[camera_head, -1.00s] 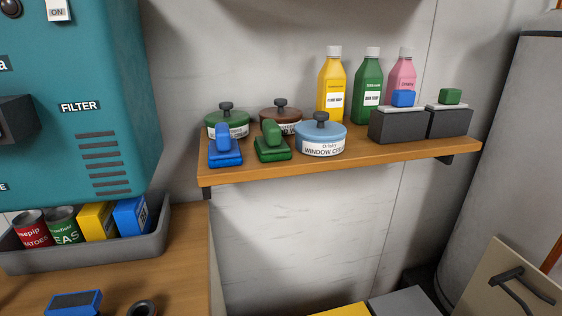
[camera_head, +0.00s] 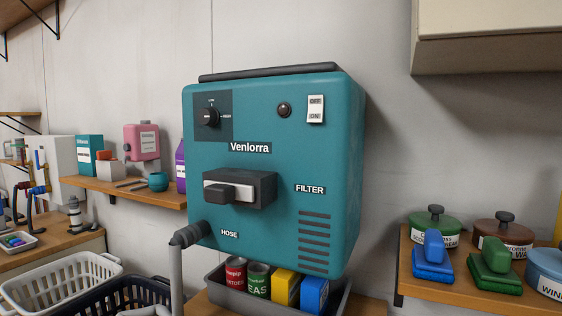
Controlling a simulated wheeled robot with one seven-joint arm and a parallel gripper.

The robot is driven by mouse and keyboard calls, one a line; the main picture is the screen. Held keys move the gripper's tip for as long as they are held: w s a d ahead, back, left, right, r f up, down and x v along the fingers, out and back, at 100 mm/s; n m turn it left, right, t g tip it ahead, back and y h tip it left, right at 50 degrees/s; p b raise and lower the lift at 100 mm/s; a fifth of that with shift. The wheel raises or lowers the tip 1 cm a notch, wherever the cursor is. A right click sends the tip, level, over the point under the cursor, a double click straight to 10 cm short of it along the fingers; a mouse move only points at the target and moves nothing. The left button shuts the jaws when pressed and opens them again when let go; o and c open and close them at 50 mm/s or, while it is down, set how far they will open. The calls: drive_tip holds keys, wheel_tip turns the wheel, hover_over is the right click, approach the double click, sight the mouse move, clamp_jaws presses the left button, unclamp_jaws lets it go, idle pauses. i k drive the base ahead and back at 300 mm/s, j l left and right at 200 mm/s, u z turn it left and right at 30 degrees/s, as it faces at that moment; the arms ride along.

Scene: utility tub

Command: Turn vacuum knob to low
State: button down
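The teal vacuum unit (camera_head: 270,165) hangs on the wall in the middle of the head view. Its knob (camera_head: 209,118) is a black dial on a dark plate at the upper left of the front face. Small white labels sit around the knob, at its top, left and right; they are too small to read surely, and I cannot tell the exact setting. A round black button (camera_head: 284,110) and a white OFF/ON switch (camera_head: 315,109) are at the upper right of the face. My gripper is not in view.
A grey hose (camera_head: 177,270) runs down from the unit's lower left. A grey bin (camera_head: 338,300) with cans and boxes stands below. Shelves with bottles and tubs flank the unit. White (camera_head: 60,280) and black baskets (camera_head: 135,292) are at lower left. The space before the knob looks clear.

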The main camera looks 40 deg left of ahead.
sight(209, 116)
drive_tip(key=u, duration=1.4)
